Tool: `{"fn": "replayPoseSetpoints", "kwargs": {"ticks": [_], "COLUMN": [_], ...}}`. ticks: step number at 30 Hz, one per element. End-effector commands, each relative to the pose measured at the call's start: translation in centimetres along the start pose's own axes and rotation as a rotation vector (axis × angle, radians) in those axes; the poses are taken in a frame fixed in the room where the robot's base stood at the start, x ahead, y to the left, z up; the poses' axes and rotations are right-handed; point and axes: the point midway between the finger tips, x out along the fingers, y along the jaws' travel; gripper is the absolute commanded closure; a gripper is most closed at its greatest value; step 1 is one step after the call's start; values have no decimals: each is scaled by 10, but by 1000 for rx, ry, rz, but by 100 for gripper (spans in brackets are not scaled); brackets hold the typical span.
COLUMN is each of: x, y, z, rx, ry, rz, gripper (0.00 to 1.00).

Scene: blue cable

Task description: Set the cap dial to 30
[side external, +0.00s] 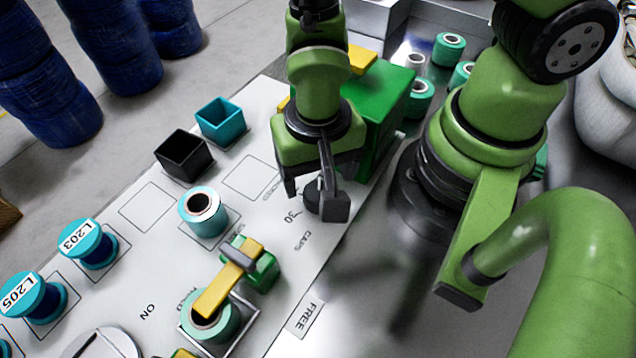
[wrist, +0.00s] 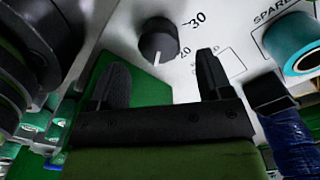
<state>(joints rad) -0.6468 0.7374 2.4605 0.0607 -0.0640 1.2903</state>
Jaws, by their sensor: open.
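The cap dial is a dark round knob (wrist: 158,36) with a white pointer line, in the wrist view. Its pointer aims down the picture, away from the printed 30 and to one side of a smaller, partly legible number. In the side view the dial (side external: 313,198) is partly hidden by my gripper, near the printed 30 and CAPS. My gripper (side external: 314,197) is open, its two fingers spread over the dial area. In the wrist view my gripper (wrist: 161,72) has its fingertips either side of the dial's line, with nothing between them; contact cannot be told.
A green box (side external: 378,115) stands close behind my gripper. A black bin (side external: 182,155), a teal bin (side external: 220,119) and a teal spool (side external: 203,212) stand to the left. A yellow-and-green clamp (side external: 240,272) sits in front. The printed board (side external: 150,262) has bare areas between them.

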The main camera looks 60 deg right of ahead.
Motion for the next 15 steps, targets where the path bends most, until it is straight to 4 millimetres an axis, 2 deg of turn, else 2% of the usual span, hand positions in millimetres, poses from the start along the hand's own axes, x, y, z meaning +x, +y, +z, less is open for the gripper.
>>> {"fn": "replayPoseSetpoints", "kwargs": {"ticks": [6,15], "x": [27,38], "y": [1,0], "z": [0,0], "rx": [1,0], "ry": [-1,0], "rz": [3,-1], "gripper": [28,28]}}
